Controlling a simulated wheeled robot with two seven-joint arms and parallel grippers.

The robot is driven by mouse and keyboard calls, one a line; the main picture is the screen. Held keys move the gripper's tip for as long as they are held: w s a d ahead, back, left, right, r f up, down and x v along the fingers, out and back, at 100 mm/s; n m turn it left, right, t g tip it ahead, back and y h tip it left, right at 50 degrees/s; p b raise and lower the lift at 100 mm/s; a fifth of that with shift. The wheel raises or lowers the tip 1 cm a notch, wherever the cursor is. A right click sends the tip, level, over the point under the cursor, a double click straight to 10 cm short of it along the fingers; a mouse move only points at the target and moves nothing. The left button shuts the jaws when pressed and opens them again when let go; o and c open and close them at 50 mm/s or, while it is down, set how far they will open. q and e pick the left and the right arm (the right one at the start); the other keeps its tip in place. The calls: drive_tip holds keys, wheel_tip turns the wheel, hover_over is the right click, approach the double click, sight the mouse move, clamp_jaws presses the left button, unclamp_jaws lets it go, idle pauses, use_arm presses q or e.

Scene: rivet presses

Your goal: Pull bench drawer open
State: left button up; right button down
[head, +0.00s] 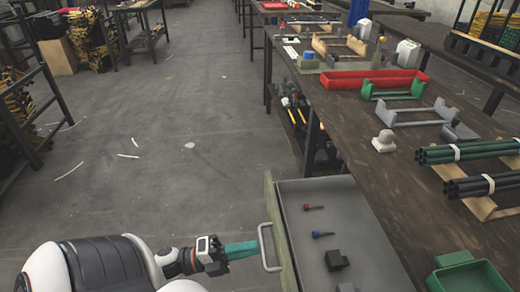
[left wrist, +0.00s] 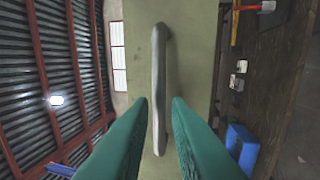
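The bench drawer (head: 335,190) stands pulled out from the bench, with its grey inside showing in the head view. Its greenish front panel (head: 283,238) carries a pale bar handle (head: 264,249). My left gripper (head: 254,246) is at the handle, its green fingers pointing at the drawer front. In the left wrist view the handle (left wrist: 158,85) runs between the two fingertips (left wrist: 160,103), with a gap on each side. The left gripper is open and not closed on the handle. My right gripper is not in view.
The drawer holds a red-handled tool (head: 312,207), a blue-handled one (head: 321,234) and a black block (head: 336,260). The wooden bench top (head: 370,175) carries a red tray (head: 375,78), stands and tube bundles (head: 470,151).

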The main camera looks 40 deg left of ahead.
use_arm(q)
drive_tip(key=v, duration=0.8)
